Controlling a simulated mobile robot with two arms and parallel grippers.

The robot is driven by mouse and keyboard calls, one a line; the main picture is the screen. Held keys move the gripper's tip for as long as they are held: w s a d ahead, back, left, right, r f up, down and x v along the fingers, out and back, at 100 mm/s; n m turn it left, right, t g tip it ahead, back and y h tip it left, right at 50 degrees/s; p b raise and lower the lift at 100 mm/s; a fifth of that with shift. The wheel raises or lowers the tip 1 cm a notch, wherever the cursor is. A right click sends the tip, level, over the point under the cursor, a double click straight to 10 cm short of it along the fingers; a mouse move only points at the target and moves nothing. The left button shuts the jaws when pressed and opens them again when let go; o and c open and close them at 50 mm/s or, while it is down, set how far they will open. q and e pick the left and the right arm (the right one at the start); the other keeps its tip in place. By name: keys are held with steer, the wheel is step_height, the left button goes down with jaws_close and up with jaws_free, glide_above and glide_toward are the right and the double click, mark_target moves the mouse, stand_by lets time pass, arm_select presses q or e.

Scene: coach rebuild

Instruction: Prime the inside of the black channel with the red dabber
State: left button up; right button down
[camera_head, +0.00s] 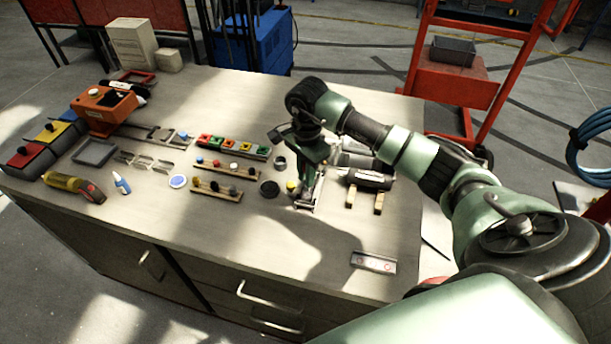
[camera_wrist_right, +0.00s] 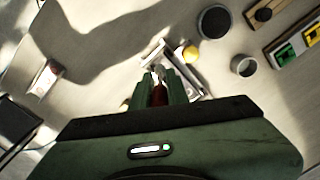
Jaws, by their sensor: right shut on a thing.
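My right gripper (camera_head: 303,200) is shut on the red dabber (camera_wrist_right: 158,96), low over the table's middle. In the right wrist view, the dabber's red part shows between the two green fingers (camera_wrist_right: 160,88). Its tip is at a light metal frame (camera_wrist_right: 180,68); I cannot tell whether they touch. A dark, elongated piece that looks like the black channel (camera_head: 370,180) lies across two wooden blocks, right of the gripper in the head view. Its inside cannot be made out. My left gripper is not in view.
A yellow knob (camera_wrist_right: 188,52), a black disc (camera_head: 269,188) and a small cup (camera_head: 280,162) stand left of the gripper. Wooden racks (camera_head: 217,190) with small knobs lie farther left. The front middle of the table is clear.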

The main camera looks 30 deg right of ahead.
steer(key=shift+r+p, duration=1)
steer(key=shift+r, duration=1.15)
